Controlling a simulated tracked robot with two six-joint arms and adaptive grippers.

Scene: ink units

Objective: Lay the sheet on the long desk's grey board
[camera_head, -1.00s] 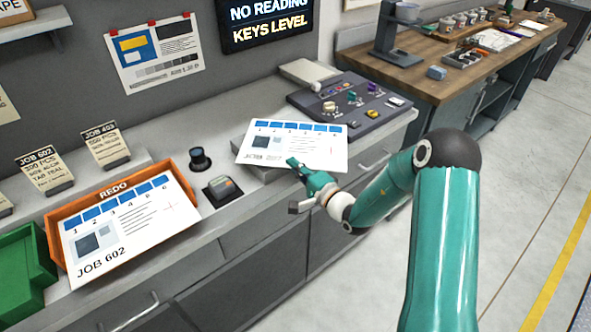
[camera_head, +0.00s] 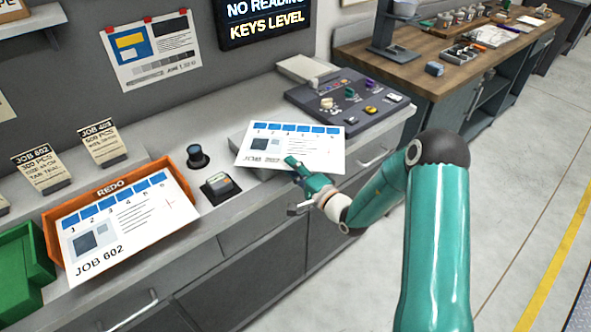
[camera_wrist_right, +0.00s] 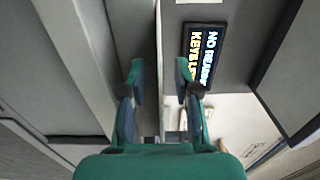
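Whether a finger touches the sheet cannot be told. My left gripper is in no view.
A dark panel with knobs (camera_head: 350,100) sits behind the sheet. A black knob (camera_head: 197,155) and a small dark device (camera_head: 219,188) stand to its left. An orange REDO tray (camera_head: 52,238) holds a JOB 602 sheet (camera_head: 125,222), with a green tray (camera_head: 22,268) beside it.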

